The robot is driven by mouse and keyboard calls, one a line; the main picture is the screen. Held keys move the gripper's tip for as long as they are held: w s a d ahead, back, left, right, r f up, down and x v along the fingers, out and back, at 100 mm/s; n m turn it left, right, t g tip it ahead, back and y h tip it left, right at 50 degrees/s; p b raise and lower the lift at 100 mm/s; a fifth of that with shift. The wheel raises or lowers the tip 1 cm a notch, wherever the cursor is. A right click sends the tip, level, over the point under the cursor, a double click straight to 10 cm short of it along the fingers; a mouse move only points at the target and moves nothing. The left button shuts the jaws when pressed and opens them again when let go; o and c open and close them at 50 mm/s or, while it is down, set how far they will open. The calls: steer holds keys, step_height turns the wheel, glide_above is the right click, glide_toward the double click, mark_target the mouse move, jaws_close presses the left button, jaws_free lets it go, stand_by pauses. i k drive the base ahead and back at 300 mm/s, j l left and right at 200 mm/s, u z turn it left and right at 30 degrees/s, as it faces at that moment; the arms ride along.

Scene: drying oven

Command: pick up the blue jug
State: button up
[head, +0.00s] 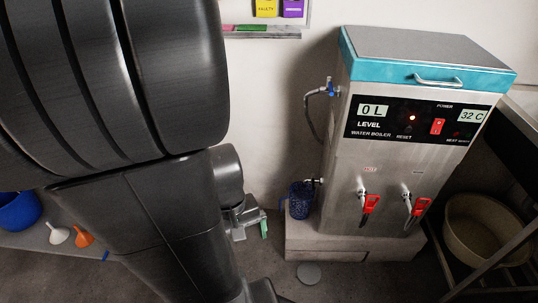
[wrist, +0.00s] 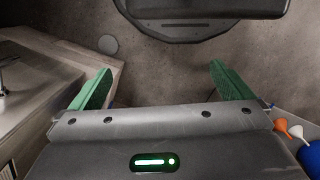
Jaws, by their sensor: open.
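The blue jug (head: 300,200) stands upright at the left end of the plinth under the water boiler, in the head view. It is dark blue and patterned, and sits just below a small side tap. My gripper (head: 258,226) is to the left of the jug and a little lower in the picture, apart from it and partly hidden behind my arm. In the wrist view my gripper (wrist: 160,68) has its two green fingers wide apart with nothing between them. I cannot make out the jug in the wrist view.
The water boiler (head: 420,165) has two red-handled taps at its front. A beige basin (head: 485,232) sits at the right by a metal frame. A blue bucket (head: 18,211), a white funnel (head: 58,235) and an orange funnel (head: 83,235) are at the left. A round disc (head: 309,273) lies on the floor.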

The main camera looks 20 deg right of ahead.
mark_target(295, 203)
steer(key=i+j+z, duration=0.1)
steer(key=z, duration=0.35)
steer(key=j+z, duration=0.2)
steer(key=z, duration=0.25)
steer(key=i+j+z, duration=0.1)
steer(key=z, duration=0.4)
